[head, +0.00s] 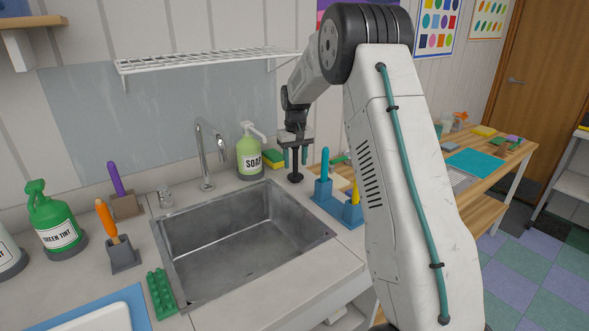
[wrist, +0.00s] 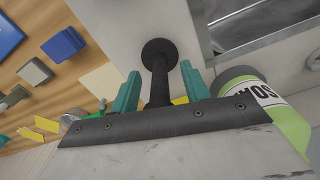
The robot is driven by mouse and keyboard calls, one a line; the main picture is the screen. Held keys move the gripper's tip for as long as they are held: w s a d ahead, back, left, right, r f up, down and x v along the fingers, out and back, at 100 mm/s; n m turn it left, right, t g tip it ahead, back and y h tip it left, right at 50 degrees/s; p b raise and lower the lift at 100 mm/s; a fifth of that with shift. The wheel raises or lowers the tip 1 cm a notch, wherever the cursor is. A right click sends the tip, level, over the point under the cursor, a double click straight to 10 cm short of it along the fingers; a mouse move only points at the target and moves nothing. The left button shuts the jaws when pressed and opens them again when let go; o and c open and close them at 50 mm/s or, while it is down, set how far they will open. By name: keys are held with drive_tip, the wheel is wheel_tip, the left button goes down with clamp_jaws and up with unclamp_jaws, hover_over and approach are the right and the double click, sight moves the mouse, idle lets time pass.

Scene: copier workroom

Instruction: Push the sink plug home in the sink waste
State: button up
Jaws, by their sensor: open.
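The sink plug (head: 295,176) is black, with a round disc at the bottom and an upright stem. It appears to stand on the counter just right of the sink's back corner. In the wrist view the plug's disc (wrist: 160,50) lies beyond my fingertips. My gripper (head: 294,156) is above it, pointing down and open. Its teal fingers (wrist: 160,88) are on both sides of the stem, with a gap visible on each side. The steel sink (head: 240,235) is empty. I cannot make out the sink waste in its floor.
A tap (head: 205,160) and a green soap bottle (head: 249,158) stand behind the sink. A sponge (head: 273,158) lies near my gripper. A blue holder (head: 340,205) with upright tools is right of the sink. A wire shelf (head: 205,60) hangs above.

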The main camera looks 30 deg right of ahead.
drive_tip(key=shift+f, duration=0.1)
drive_tip(key=shift+c, duration=0.4)
clamp_jaws()
drive_tip(key=shift+r, duration=2)
